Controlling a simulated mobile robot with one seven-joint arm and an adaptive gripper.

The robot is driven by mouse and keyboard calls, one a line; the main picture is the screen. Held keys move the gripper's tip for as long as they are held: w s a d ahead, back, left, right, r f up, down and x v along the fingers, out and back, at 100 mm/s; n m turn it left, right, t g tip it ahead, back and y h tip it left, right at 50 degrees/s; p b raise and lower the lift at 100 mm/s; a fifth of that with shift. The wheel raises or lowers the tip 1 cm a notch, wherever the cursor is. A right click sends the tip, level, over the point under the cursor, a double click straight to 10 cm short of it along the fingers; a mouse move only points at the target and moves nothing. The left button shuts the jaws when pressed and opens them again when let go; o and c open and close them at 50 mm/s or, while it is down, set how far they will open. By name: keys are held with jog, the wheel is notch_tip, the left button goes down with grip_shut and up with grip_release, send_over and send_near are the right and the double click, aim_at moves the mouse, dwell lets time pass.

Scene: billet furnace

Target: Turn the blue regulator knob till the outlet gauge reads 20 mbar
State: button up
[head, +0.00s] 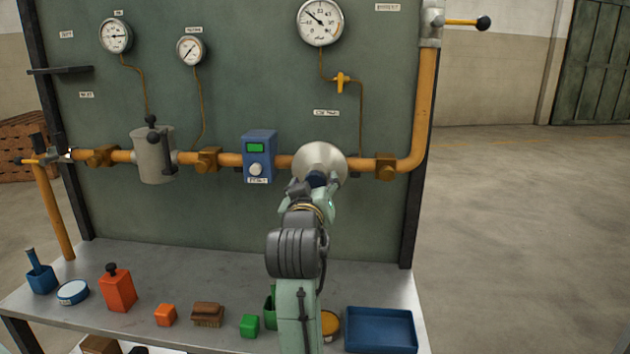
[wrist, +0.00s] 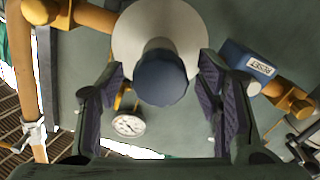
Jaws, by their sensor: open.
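The blue regulator knob (wrist: 161,78) sits on the front of the round silver regulator body (wrist: 155,30). In the head view, the knob (head: 316,179) is partly hidden by my gripper, below the silver disc (head: 320,160). My gripper (wrist: 161,68) is open, with one finger on each side of the knob and a visible gap at each side. In the head view, my gripper (head: 314,188) reaches up to the knob from below. The large gauge (head: 320,22) above the regulator has its needle pointing to the upper left; its figures are too small to read surely.
An orange pipe (head: 228,159) crosses the green panel, carrying a grey canister (head: 154,155) and a blue box (head: 259,157) left of the regulator. Two smaller gauges hang upper left. Several loose items and a blue tray (head: 380,330) lie on the bench below.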

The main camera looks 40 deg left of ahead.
jog(key=shift+w, duration=0.1)
jog(key=shift+c, duration=0.3)
jog(key=c, duration=1.1)
jog(key=shift+m, duration=0.3)
